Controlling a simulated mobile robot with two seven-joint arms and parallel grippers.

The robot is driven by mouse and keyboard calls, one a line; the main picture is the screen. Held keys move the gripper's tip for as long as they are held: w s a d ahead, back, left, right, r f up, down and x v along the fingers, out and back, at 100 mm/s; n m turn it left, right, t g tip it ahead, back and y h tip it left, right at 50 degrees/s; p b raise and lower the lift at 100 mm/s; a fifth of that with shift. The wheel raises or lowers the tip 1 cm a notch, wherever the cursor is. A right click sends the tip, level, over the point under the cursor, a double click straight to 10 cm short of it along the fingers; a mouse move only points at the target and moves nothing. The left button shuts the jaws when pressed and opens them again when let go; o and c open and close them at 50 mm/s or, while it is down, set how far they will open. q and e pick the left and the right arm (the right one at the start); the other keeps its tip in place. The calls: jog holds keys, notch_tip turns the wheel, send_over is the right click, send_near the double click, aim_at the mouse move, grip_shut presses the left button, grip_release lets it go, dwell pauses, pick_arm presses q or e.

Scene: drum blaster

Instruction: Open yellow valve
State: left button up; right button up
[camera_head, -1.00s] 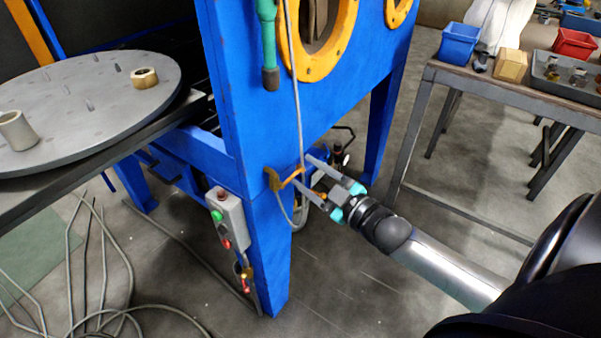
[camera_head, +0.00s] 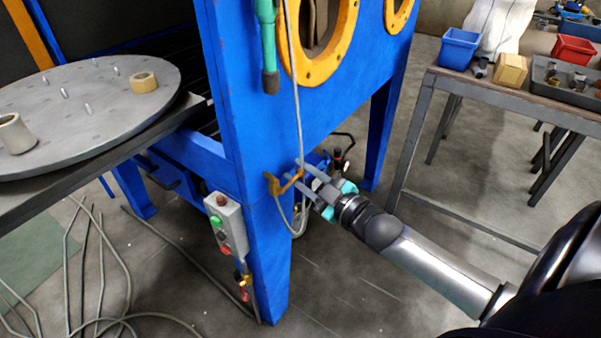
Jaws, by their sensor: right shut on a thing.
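The yellow valve (camera_head: 274,184) is a small yellow-orange piece on the front of the blue cabinet's corner leg, just left of centre in the head view. A grey hose hangs down past it. My right gripper (camera_head: 296,171) reaches in from the right, with its grey fingers at the right end of the valve. It is shut on the valve; the exact contact is small and partly hidden by the fingers. My left gripper is not in view.
A control box (camera_head: 226,224) with buttons hangs on the blue leg (camera_head: 268,270), with small fittings below. A round grey plate (camera_head: 60,125) is at left. A workbench (camera_head: 500,92) stands at right. Hoses lie on the floor at lower left.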

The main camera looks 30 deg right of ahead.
grip_shut()
jog(key=shift+a+r, duration=0.1)
jog(key=shift+r, duration=0.1)
dwell(0.7)
